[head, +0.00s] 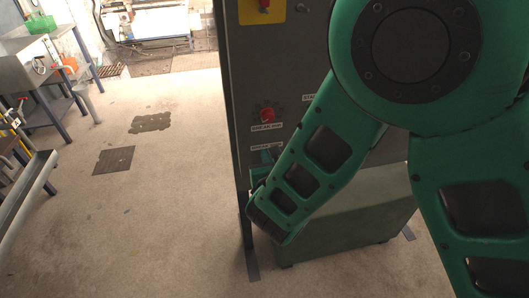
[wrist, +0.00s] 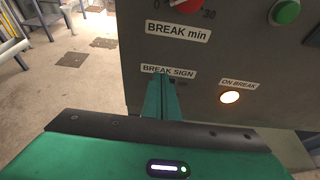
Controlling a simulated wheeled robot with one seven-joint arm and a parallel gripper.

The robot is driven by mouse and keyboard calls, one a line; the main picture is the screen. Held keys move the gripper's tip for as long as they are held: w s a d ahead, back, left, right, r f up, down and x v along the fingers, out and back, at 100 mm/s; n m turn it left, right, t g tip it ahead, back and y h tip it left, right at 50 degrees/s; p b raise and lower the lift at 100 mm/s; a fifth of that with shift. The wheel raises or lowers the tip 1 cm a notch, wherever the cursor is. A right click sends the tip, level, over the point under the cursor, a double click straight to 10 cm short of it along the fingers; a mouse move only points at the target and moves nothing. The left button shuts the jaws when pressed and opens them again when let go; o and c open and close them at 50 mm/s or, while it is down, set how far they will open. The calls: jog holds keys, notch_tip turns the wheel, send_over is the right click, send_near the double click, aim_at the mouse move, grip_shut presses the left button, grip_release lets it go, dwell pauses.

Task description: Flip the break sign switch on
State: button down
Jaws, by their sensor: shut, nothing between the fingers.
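The BREAK SIGN label (wrist: 168,71) is on the grey control panel in the wrist view, and it also shows in the head view (head: 266,147). My gripper (wrist: 164,82) is shut and empty, its green fingers pointing at the panel just below that label. The switch under the label is mostly hidden behind the fingers; only a small dark bit shows beside them. I cannot tell its position or whether the fingers touch it. The ON BREAK lamp (wrist: 230,97), right of the fingers, glows warm white. In the head view my arm hides much of the panel.
A red BREAK min knob (head: 267,113) sits above the label. A green button (wrist: 286,12) is at the panel's upper right. A yellow plate with a red control (head: 262,11) is higher up. Open floor lies left of the panel; a sink bench (head: 35,62) stands far left.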

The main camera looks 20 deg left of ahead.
jog(key=s+d+r, duration=0.4)
jog(key=s+r, duration=0.3)
jog(key=shift+s+d, duration=0.25)
jog(key=shift+d, duration=0.05)
